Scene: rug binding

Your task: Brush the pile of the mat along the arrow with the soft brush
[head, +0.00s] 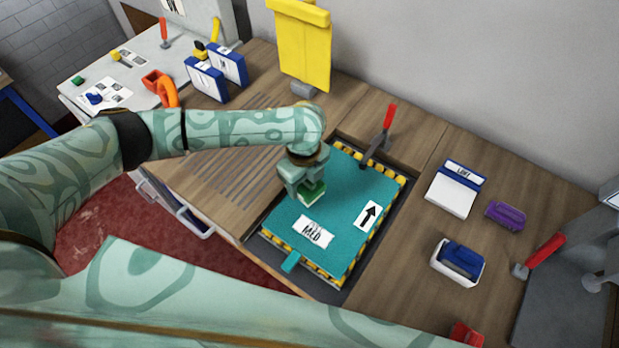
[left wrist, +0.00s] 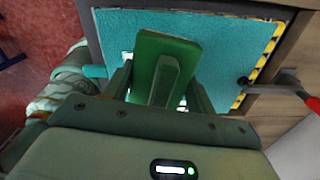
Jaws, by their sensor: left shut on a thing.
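The teal mat (head: 349,204) lies flat in a recess with a yellow-and-black striped border. It carries a white label reading MED (head: 312,232) and a white card with a black arrow (head: 369,215) pointing toward the back right. My left gripper (head: 306,189) is over the left part of the mat, shut on a green brush (head: 312,196) with a pale underside. In the left wrist view the green brush (left wrist: 165,62) sits between the fingers above the mat (left wrist: 215,40). I cannot tell whether the bristles touch the pile. My right gripper does not show.
A red-handled clamp (head: 383,130) stands at the mat's back edge. To the right are a white and blue box (head: 451,196), a purple brush-like item (head: 505,214) and a white bin (head: 455,271) holding something blue. A yellow cloth (head: 303,45) hangs behind.

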